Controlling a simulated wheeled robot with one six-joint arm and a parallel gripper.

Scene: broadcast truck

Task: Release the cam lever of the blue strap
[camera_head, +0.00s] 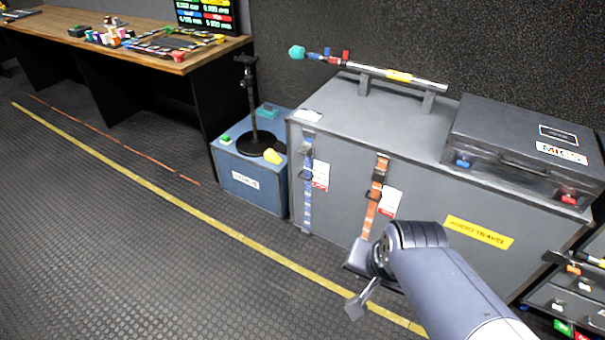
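The blue strap (307,195) runs down the left part of the front of a large grey case (340,195).
A blue box (240,190) with a black stand (258,142) is left of the grey case. A dark MICS case (520,145) and a boom pole (385,73) lie on top. Drawers (565,303) stand at right.

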